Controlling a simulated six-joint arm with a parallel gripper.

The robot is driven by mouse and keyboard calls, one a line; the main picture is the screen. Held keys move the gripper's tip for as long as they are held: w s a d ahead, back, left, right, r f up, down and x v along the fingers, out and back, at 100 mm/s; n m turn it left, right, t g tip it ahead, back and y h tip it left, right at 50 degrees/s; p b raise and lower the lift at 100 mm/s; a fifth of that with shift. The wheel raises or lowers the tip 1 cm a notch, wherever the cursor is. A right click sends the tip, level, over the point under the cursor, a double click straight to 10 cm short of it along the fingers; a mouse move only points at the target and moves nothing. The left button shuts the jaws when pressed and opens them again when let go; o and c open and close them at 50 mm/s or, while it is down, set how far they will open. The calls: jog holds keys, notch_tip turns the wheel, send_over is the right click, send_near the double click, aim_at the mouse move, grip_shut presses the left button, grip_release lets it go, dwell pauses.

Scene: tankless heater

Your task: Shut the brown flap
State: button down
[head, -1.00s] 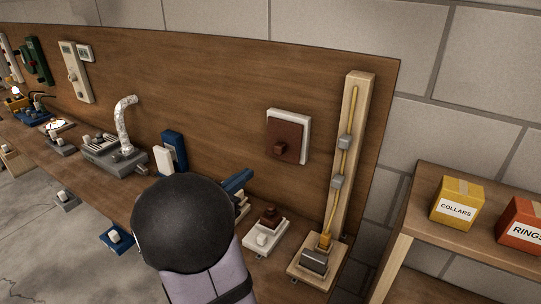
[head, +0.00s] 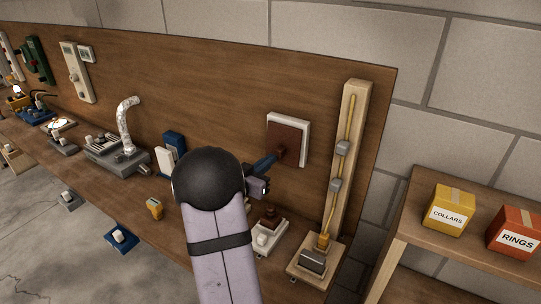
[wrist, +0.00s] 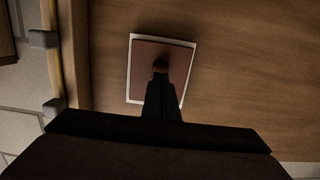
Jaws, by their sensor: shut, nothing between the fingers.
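The brown flap (head: 287,133) sits in a white frame on the upright wooden board, with a brown knob low on its face. The frame shows along its top and right edges in the head view. I cannot tell whether the flap is flush or slightly ajar. The wrist view shows the flap (wrist: 150,54) straight ahead. My gripper (head: 276,157) is shut and empty, its tips at the knob; it also shows in the wrist view (wrist: 161,80). The fingers hide part of the knob and lower flap. I cannot tell whether they touch the knob.
A wooden post (head: 350,140) with a yellow cord stands right of the flap. A white base with a brown block (head: 268,220) and a grey block on a wooden base (head: 313,260) sit below. A shelf at right holds yellow (head: 449,210) and red (head: 515,235) boxes.

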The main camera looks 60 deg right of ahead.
jog(key=shift+d+f, duration=0.1)
jog(key=shift+d, duration=0.65)
jog(key=b, duration=0.2)
jog(key=d+h+b, duration=0.1)
jog(key=b, duration=0.1)
jog(key=shift+d+f+h+b, duration=0.15)
jog(key=shift+f+h+b, duration=0.15)
jog(key=shift+b, duration=0.1)
jog(key=shift+r, duration=0.1)
jog(key=a+b, duration=0.3)
jog(key=a, duration=1.1)
jog(key=shift+a+f, duration=0.15)
jog(key=shift+f, duration=0.15)
